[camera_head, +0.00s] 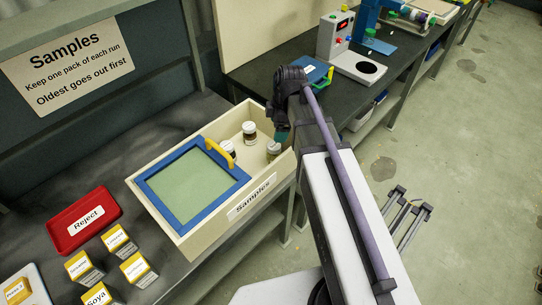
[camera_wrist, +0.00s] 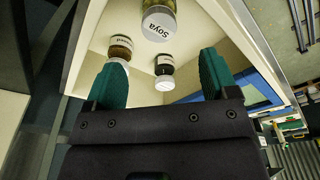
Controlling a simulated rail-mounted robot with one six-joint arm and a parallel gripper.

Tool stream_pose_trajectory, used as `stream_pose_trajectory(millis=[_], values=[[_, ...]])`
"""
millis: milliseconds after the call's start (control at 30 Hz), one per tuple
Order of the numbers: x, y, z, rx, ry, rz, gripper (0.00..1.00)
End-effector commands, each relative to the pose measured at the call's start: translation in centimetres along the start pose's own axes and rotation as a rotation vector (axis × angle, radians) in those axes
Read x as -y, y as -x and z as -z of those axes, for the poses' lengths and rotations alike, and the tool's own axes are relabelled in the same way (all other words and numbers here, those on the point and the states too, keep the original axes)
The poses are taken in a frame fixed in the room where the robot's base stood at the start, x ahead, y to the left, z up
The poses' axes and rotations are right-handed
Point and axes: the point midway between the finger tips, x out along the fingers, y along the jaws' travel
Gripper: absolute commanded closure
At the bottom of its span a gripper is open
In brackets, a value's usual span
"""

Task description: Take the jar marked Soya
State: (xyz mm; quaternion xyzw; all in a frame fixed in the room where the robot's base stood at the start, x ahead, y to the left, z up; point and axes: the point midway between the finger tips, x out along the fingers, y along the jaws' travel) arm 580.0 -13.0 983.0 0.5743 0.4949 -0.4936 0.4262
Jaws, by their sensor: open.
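The jar marked Soya (camera_wrist: 158,24) is at the top of the wrist view, inside a pale drawer, its label readable. It lies beyond my fingertips, between their lines and not touched. My gripper (camera_wrist: 163,60) is open and empty, with two teal fingers apart. Two other jars, one at left (camera_wrist: 121,46) and one in the middle (camera_wrist: 165,70), stand in the drawer; their labels are too small to read. In the head view, three jars show in the drawer (camera_head: 183,232), and my gripper (camera_head: 283,132) is over its right end. I cannot tell there which jar is Soya.
A blue-framed green panel (camera_head: 192,182) with a yellow handle (camera_head: 221,152) covers the drawer's left part. A red Reject tray (camera_head: 84,220) and several yellow-topped packs (camera_head: 118,241), one marked Soya (camera_head: 99,296), are on the left bench. The drawer walls surround the jars.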

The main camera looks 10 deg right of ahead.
Motion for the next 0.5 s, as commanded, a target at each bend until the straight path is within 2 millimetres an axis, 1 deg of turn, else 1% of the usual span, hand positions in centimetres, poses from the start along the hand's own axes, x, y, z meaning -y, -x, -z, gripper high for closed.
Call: stream_pose_trajectory(millis=[33,100,200,300,367,467,500], values=[[0.0,-2.1,-0.2,0.0,0.0,0.0,0.21],[0.0,-3.6,-0.2,0.0,0.0,0.0,0.21],[0.0,-4.5,-0.1,0.0,0.0,0.0,0.21],[0.0,-4.3,0.0,0.0,-0.001,0.0,0.21],[0.0,-4.6,-0.1,0.0,-0.001,0.0,0.21],[-0.1,-6.4,-0.1,0.0,-0.001,0.0,0.21],[-0.1,-7.3,-0.1,0.0,-0.001,0.0,0.21]])
